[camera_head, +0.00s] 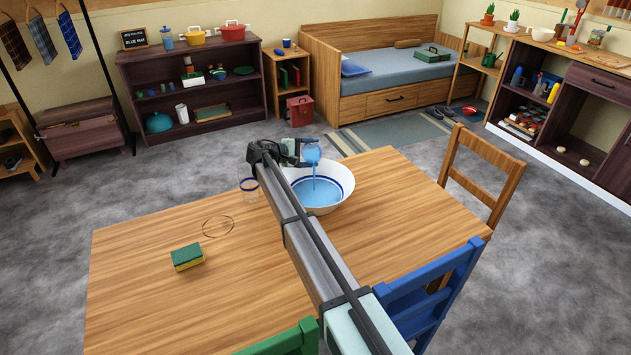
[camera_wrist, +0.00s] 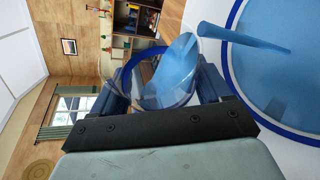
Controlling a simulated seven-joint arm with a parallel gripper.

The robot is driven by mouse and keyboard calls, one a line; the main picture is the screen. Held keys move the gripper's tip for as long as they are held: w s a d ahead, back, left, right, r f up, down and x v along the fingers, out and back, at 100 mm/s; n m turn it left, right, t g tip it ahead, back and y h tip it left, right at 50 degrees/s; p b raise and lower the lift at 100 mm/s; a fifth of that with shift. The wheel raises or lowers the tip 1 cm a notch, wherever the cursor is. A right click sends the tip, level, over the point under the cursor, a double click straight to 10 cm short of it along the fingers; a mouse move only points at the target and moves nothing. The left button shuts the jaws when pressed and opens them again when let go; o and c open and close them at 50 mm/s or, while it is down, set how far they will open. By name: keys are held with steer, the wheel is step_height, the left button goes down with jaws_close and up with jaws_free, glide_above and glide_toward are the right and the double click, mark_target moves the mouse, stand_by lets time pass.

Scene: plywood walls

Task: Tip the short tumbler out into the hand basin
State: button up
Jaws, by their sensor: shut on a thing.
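The short tumbler (camera_head: 312,153) is clear and held tilted over the hand basin, with a stream of blue liquid running from it. In the wrist view the tumbler (camera_wrist: 165,75) lies between the fingers, with blue liquid inside and a stream leaving its mouth to the right. My gripper (camera_wrist: 165,92) is shut on it. The hand basin (camera_head: 345,187) is a white bowl with a blue line, on the table's far side, with blue liquid in it. Its blue rim shows in the wrist view (camera_wrist: 233,20). My arm hides the basin's left side in the head view.
A green and yellow sponge (camera_head: 187,257) lies farther left, near a dark ring mark. Chairs stand at the right and near edges. The left tabletop is mostly clear.

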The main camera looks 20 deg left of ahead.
steer(key=shift+r, duration=0.1)
steer(key=shift+s+f+m+t, duration=0.15)
steer(key=shift+f+m+t, duration=0.15)
steer(key=shift+m+t, duration=0.35)
stand_by(0.9)
steer(key=shift+s+d+r+m, duration=0.4)
steer(key=shift+s+d+m, duration=0.1)
steer(key=shift+s+m, duration=0.25)
stand_by(0.6)
steer(key=shift+s+r+m+t, duration=0.2)
steer(key=shift+r+m+t, duration=0.05)
steer(key=shift+m+t, duration=0.25)
stand_by(0.5)
steer(key=shift+w+a+f+n+g, duration=0.3)
steer(key=shift+w+f+n+g, duration=0.1)
steer(key=shift+w+n, duration=0.2)
steer(key=shift+w+a+f+n+g, duration=0.3)
steer(key=shift+w+n+g, duration=0.05)
steer(key=shift+w+n, duration=0.25)
steer(key=shift+s+d+r, duration=0.1)
steer(key=shift+s+d, duration=0.05)
steer(key=shift+r, duration=0.1)
